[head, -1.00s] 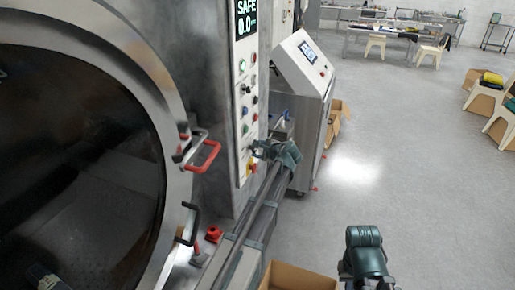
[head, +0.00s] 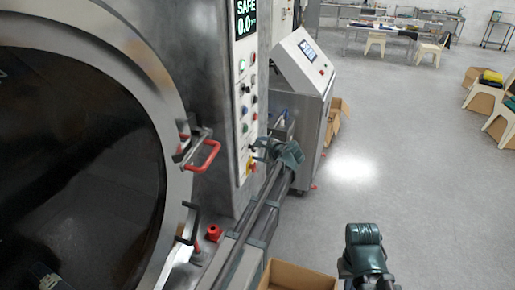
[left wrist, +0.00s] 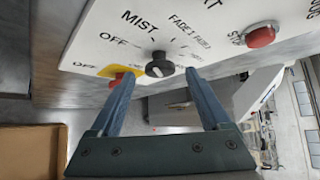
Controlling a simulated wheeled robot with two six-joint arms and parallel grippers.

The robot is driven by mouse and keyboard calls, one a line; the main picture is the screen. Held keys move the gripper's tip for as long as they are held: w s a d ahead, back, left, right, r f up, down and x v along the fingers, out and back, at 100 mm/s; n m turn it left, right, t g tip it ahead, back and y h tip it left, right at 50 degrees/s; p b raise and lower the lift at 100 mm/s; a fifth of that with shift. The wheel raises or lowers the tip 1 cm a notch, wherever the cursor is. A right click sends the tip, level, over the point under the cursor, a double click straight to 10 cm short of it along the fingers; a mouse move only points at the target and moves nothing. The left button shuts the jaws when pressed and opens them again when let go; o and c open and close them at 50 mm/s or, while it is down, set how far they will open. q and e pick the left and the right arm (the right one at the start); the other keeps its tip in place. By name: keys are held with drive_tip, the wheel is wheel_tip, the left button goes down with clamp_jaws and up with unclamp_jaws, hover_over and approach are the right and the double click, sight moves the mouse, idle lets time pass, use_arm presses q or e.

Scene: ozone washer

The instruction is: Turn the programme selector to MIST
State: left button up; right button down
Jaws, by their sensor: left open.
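The programme selector (left wrist: 159,66) is a small black round knob on the white control panel, in the left wrist view. Printed words MIST, OFF and FADE stand around it. I cannot tell clearly where its pointer is set. My left gripper (left wrist: 158,74) is open, with one finger on each side of the knob in this view. Contact with the knob cannot be made out. In the head view my left gripper (head: 265,148) is at the lower part of the panel (head: 243,110). My right gripper's end (head: 365,250) is at the bottom right, away from the panel; its fingers are unclear.
A red and yellow switch (left wrist: 118,73) sits left of the knob, close to the left finger. A red button (left wrist: 261,37) is to the right. The red door handle (head: 207,156) projects left of the panel. A cardboard box (head: 298,277) stands below.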

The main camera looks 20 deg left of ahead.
use_arm(q)
drive_tip(key=p+v, duration=0.5)
drive_tip(key=v, duration=0.7)
drive_tip(key=shift+s+d, duration=0.15)
drive_tip(key=s+d+f+n+g+h+b, duration=0.3)
drive_tip(key=s+d+f+b, duration=0.3)
drive_tip(key=s+d+f, duration=0.4)
drive_tip(key=s+d+f+n+g+h+b, duration=0.4)
drive_tip(key=s+d+f, duration=0.7)
drive_tip(key=s, duration=0.7)
wheel_tip(320, 180, down, 3)
drive_tip(key=shift+d+r+n+h+b, duration=0.2)
drive_tip(key=shift+d+n+h+b, duration=0.15)
drive_tip(key=shift+n+h+b, duration=0.7)
drive_tip(key=shift+c, duration=0.3)
